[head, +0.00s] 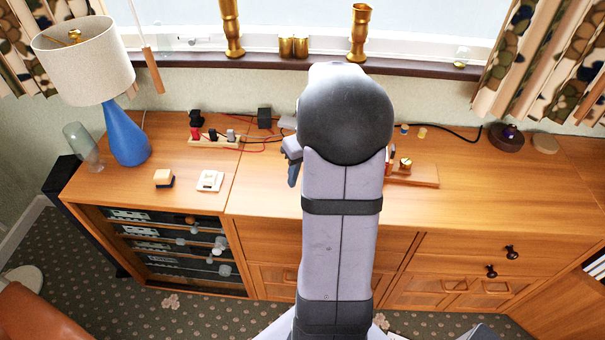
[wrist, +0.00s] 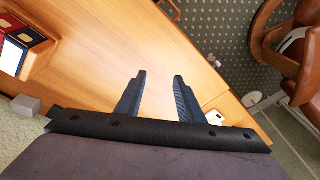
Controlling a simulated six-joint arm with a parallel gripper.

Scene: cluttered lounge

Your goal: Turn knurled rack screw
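The rack (head: 150,246) sits in the open left bay of the wooden sideboard, its dark panels stacked one above another. Several pale and dark knobs or screws stick out at its right side, one of them a pale one (head: 224,270) low down; which is the knurled rack screw I cannot tell. My gripper (head: 292,165) is partly hidden behind my arm, above the sideboard top and right of the rack. In the wrist view my gripper (wrist: 160,78) is open, with only bare wood between and beyond its fingers. The rack is not recognisable in that view.
On the sideboard top (head: 265,190) stand a blue lamp (head: 128,135), a glass (head: 82,145), a small block (head: 164,178), a white switch (head: 210,181) and a wired board (head: 213,141). A wooden board (head: 420,175) lies right of my arm. Carpet lies before the rack.

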